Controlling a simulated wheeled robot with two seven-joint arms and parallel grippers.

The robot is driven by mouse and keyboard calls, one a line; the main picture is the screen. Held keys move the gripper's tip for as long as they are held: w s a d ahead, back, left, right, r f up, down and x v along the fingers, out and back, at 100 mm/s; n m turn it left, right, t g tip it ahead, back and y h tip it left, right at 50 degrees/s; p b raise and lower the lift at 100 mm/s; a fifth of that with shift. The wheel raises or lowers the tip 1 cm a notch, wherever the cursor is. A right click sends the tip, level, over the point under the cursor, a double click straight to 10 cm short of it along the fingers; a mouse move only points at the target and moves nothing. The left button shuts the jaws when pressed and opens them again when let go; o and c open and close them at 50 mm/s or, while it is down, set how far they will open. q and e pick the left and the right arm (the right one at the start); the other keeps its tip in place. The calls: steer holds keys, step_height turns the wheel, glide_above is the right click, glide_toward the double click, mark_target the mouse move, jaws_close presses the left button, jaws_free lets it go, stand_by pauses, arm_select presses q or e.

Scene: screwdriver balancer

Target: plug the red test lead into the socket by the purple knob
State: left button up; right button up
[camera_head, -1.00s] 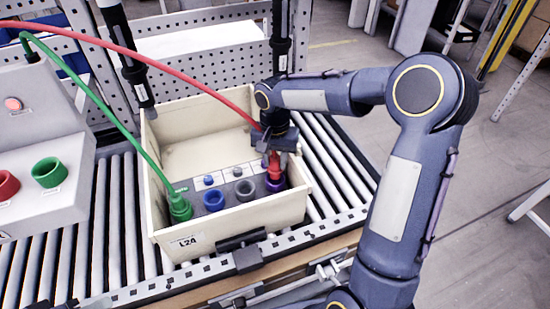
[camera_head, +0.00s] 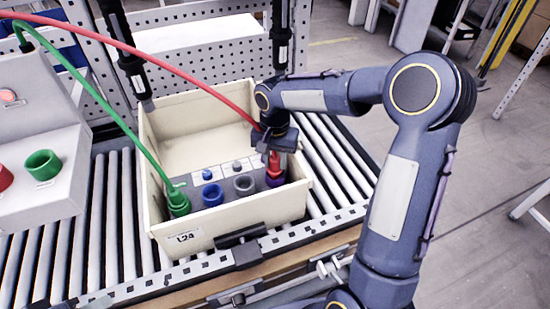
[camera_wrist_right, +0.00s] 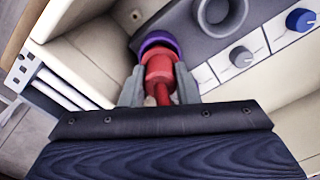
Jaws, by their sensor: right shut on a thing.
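The red test lead's plug (camera_head: 274,163) stands over the purple socket (camera_head: 274,181) at the right end of the grey panel in the cream box. My right gripper (camera_head: 277,146) is shut on the plug. In the right wrist view the gripper (camera_wrist_right: 160,92) has one finger on each side of the red plug (camera_wrist_right: 160,68). The plug's far end meets the purple ring (camera_wrist_right: 158,40) there; how deep it sits I cannot tell. The red cable (camera_head: 190,76) runs up to the left. A purple knob is not clearly visible. My left gripper is out of view.
The cream box (camera_head: 215,230) has raised walls close around the panel. A green plug (camera_head: 179,203) with a green cable sits at the panel's left end. Blue (camera_head: 212,195) and grey (camera_head: 244,185) sockets lie between. A grey console (camera_head: 35,190) stands left of the box.

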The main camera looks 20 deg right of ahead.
steer(key=shift+f+b, duration=0.5)
steer(key=shift+f, duration=0.2)
steer(key=o, duration=1.1)
step_height(320, 180, up, 7)
steer(key=shift+r, duration=0.4)
steer(key=shift+s, duration=0.1)
